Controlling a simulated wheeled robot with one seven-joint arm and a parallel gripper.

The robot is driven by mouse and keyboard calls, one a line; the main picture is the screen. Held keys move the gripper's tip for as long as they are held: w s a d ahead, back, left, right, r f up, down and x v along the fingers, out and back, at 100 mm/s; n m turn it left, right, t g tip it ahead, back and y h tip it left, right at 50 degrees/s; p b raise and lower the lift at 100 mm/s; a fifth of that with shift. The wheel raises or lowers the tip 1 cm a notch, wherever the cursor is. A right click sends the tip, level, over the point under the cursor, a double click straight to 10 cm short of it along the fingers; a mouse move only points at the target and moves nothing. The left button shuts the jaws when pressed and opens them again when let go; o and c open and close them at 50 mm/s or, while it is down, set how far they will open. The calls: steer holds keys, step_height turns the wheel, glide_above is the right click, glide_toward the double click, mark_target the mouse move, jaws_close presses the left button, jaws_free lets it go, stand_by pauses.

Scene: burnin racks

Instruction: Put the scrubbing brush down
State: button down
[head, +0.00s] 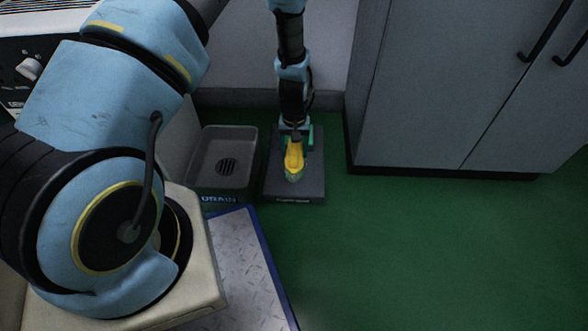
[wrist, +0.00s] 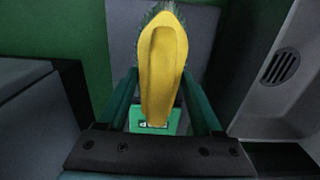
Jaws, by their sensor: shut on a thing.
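The scrubbing brush (head: 294,158) has a yellow body and greenish bristles. My gripper (head: 297,136) is shut on it, above the dark grey flat pad (head: 310,190) on the green floor. In the wrist view the yellow brush (wrist: 162,62) lies between the green fingers of my gripper (wrist: 165,112), with bristles showing around its far end. The grey pad also shows behind the brush in the wrist view (wrist: 122,22). I cannot tell whether the bristles touch the pad.
A grey drain basin (head: 252,150) marked DRAIN stands directly left of the pad, and its grate (wrist: 282,66) shows in the wrist view. A grey cabinet (head: 430,90) stands to the right. A blue-edged metal plate (head: 245,265) lies in front. Green floor (head: 430,250) is clear at right.

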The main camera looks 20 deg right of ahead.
steer(key=shift+f+b, duration=1.1)
steer(key=shift+f, duration=2)
steer(key=shift+f, duration=0.2)
steer(key=shift+c, duration=0.2)
jaws_free()
steer(key=shift+r, duration=0.1)
